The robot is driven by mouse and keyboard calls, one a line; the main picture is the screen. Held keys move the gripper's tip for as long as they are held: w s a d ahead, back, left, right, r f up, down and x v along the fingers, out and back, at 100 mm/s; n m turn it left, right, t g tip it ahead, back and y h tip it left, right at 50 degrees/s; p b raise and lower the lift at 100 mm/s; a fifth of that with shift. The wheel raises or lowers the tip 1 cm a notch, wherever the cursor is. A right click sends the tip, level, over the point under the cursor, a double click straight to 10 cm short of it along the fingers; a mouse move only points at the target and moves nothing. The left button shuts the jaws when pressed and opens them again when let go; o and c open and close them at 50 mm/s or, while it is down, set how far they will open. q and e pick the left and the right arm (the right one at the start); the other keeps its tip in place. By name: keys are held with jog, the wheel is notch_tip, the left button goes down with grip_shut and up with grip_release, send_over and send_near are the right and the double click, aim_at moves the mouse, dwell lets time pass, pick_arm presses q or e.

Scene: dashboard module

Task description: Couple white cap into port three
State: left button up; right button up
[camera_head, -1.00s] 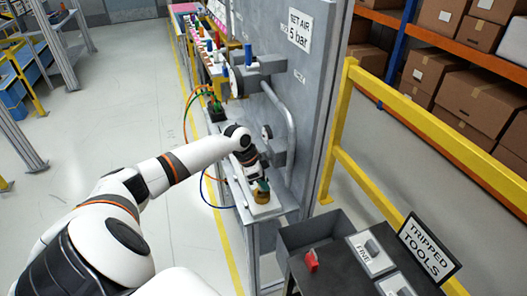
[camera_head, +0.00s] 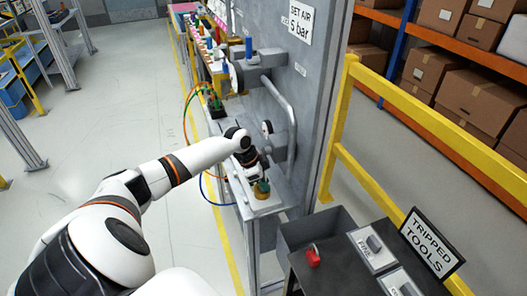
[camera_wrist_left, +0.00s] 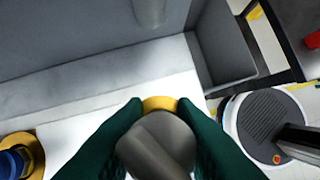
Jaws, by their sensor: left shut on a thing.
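My left gripper (camera_head: 262,186) is at the near end of a pale ledge (camera_head: 265,208) on the grey panel. In the left wrist view its green fingers (camera_wrist_left: 157,130) are shut on a grey, round-ended piece (camera_wrist_left: 160,150). I cannot tell whether this is the white cap. A yellow ring (camera_wrist_left: 160,103) shows just beyond the piece. Whether the piece sits in the ring or above it is hidden. Another yellow ring (camera_wrist_left: 38,153) with a blue part (camera_wrist_left: 12,163) in it is at the left edge. No port number is readable. My right gripper is not in view.
A grey bin (camera_head: 316,232) and a dark cart top with a red item (camera_head: 313,256) and a "TRIPPED TOOLS" sign (camera_head: 431,243) stand at the right. A bent grey pipe (camera_head: 285,112) and a yellow rail (camera_head: 338,130) are close by. Coloured hoses hang left of the panel.

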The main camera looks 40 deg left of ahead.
pick_arm(q)
jog(key=shift+s+d+f, duration=0.2)
jog(key=shift+s+f, duration=0.2)
jog(key=shift+f, duration=0.4)
jog(key=shift+r, duration=0.1)
jog(key=shift+w+a+r+p, duration=0.1)
jog(key=shift+w+r+p, duration=0.1)
jog(key=shift+r+p, duration=0.3)
jog(key=shift+w+r+p, duration=0.15)
jog(key=shift+r+p, duration=0.25)
jog(key=shift+p, duration=0.1)
jog(key=shift+r+p, duration=0.65)
jog(key=shift+r, duration=0.3)
jog(key=shift+w+a+r+p, duration=0.1)
jog(key=shift+r+p, duration=1.15)
jog(key=shift+r, duration=0.05)
